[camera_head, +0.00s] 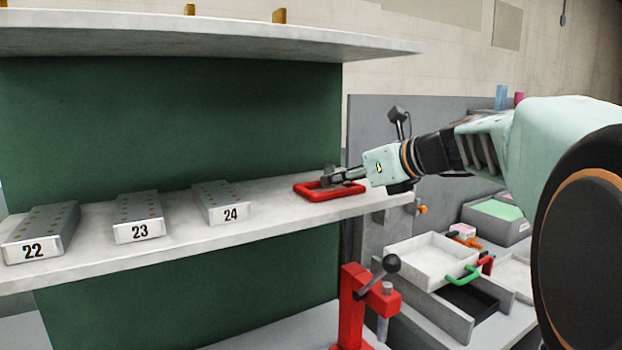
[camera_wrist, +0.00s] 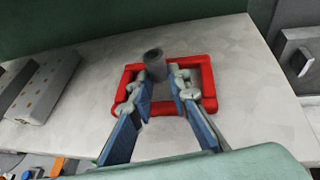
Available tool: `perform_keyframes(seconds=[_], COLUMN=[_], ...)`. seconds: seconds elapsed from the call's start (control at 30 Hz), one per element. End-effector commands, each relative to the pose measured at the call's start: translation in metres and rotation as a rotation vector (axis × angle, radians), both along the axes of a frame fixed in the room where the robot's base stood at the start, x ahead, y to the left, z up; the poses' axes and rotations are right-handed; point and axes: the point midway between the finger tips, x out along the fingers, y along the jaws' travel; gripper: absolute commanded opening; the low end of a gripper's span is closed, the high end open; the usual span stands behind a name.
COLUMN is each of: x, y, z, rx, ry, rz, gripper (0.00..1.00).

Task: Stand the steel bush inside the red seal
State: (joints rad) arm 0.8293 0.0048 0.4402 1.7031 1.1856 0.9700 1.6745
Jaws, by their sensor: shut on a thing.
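The red seal (camera_head: 312,196) is a rectangular ring with rounded corners, lying flat at the right end of the pale shelf. It also shows in the wrist view (camera_wrist: 207,78), with my fingers crossing over its near side. My gripper (camera_head: 334,177) reaches in from the right, over the seal. In the wrist view my gripper (camera_wrist: 161,77) is shut on the steel bush (camera_wrist: 154,62), a small dark grey cylinder between the fingertips. The bush appears roughly upright within the seal's outline, near its far side. I cannot tell whether its base touches the shelf.
Blocks numbered 22 (camera_head: 40,235), 23 (camera_head: 138,218) and 24 (camera_head: 222,204) stand left along the shelf (camera_head: 270,212). An upper shelf (camera_head: 200,40) overhangs. A red press (camera_head: 352,310) stands below. Open drawers (camera_head: 430,262) are at lower right. Shelf between block 24 and the seal is clear.

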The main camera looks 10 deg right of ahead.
Motion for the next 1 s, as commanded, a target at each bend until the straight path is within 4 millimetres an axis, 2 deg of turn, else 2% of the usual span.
perform_keyframes(seconds=[0.3,0.33,0.5,0.8,1.0], x=[0.0,0.0,0.0,0.0,0.0], y=[0.0,0.0,0.0,0.0,0.0], z=[-0.008,-0.008,-0.008,-0.007,0.008], rx=[0.0,-0.001,0.0,0.0,-0.001], ry=[0.0,0.001,0.001,0.001,-0.001], rz=[0.0,0.0,0.001,0.002,0.0], gripper=[0.0,0.17,0.34,0.34,0.34])
